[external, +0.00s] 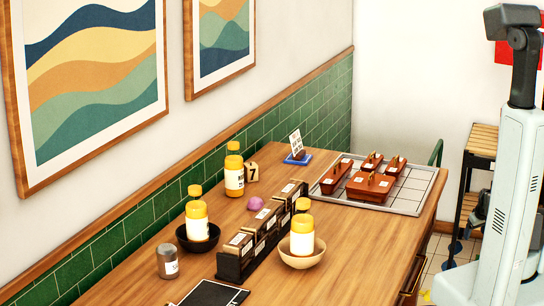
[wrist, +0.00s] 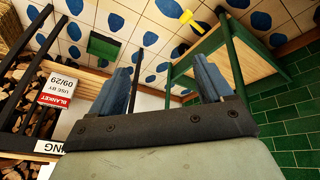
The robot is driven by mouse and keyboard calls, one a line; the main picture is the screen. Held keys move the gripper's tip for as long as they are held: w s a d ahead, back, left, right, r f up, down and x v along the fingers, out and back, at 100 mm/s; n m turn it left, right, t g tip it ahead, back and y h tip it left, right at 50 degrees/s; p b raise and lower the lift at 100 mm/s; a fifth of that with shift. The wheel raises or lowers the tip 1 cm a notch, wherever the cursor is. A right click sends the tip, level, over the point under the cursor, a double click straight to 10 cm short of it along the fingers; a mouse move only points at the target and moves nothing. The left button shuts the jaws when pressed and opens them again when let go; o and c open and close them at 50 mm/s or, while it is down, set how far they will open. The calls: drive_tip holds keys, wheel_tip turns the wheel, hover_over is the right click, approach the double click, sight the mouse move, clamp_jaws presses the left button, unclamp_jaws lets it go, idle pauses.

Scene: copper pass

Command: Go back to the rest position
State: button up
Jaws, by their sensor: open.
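My gripper (wrist: 164,68) shows in the wrist view with its two blue-grey fingers wide apart and nothing between them. The wrist camera faces the spotted floor tiles, away from the tabletop. In the external view a pale column with a dark upper part stands at the right edge, beside the table's right end; I cannot make out the gripper's fingers there. The wooden table (external: 365,238) carries its things apart from my arm.
A tray (external: 410,207) with several brown lidded boxes, a black divided rack (external: 235,262), bowls with yellow-topped bottles (external: 302,240), a metal can (external: 167,262) and a purple ball (external: 256,203) are on the table. The wrist view shows a green-framed table (wrist: 208,45) and a green tiled wall (wrist: 290,110).

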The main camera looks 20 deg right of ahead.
drive_tip(key=s+a+f+g+y, duration=0.1)
drive_tip(key=s+a+f+g, duration=0.1)
drive_tip(key=s+a+f, duration=0.6)
drive_tip(key=s+a+f+g+y, duration=0.1)
drive_tip(key=s+a, duration=0.4)
drive_tip(key=a, duration=0.6)
drive_tip(key=s+a+f+g+y, duration=0.1)
drive_tip(key=s+a+f+g, duration=0.1)
drive_tip(key=s+a+f, duration=0.6)
drive_tip(key=s+a+r+g, duration=0.1)
drive_tip(key=s+a+g, duration=0.2)
drive_tip(key=s+a, duration=0.4)
drive_tip(key=s+a+r+g+h, duration=0.1)
drive_tip(key=s+a, duration=0.7)
drive_tip(key=s, duration=0.8)
drive_tip(key=shift+s+r+n+g, duration=0.25)
drive_tip(key=shift+r+g, duration=0.25)
drive_tip(key=shift+g, duration=0.4)
drive_tip(key=shift+a, duration=0.1)
